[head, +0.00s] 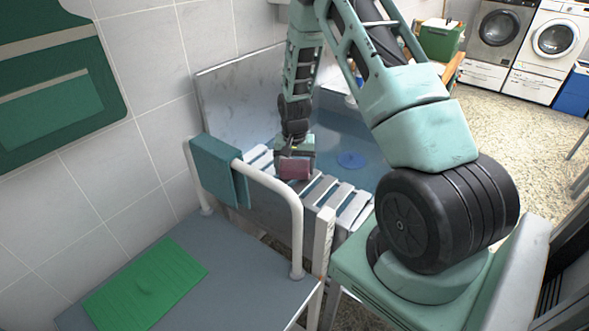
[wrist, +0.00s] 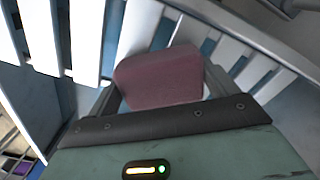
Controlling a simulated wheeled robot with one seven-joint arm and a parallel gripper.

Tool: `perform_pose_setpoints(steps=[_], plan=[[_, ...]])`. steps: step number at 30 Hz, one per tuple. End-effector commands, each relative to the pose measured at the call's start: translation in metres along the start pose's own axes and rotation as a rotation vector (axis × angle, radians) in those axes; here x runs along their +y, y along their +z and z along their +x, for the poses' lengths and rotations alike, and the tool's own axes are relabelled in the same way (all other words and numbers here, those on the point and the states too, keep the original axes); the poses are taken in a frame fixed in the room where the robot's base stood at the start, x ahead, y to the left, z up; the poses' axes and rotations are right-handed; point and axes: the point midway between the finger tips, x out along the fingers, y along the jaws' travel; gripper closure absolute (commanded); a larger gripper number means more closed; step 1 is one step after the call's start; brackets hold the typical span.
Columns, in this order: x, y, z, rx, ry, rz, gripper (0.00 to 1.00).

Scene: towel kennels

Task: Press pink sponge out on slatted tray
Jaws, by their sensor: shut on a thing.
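A pink sponge (head: 293,168) is in my gripper (head: 294,160), which points down over the white slatted tray (head: 345,200). In the wrist view the sponge (wrist: 160,78) looks dull pink and sits between the two fingers of my gripper (wrist: 160,88). The slats (wrist: 85,40) of the tray lie just behind and around it in that view. The sponge is at or very near the slats; I cannot tell whether it touches or is squeezed against them.
A blue basin (head: 350,130) with a round blue disc (head: 352,160) lies behind the tray. A white rail (head: 290,195) with a teal towel (head: 218,168) stands in front, at the left. A green ribbed mat (head: 148,285) lies on the grey surface (head: 230,275). A tiled wall bounds the left.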

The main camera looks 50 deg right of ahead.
Motion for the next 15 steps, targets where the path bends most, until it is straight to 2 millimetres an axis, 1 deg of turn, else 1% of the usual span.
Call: perform_pose_setpoints(steps=[15], plan=[[0.0, -0.0001, 0.0064, 0.0, 0.0, 0.0, 0.43]])
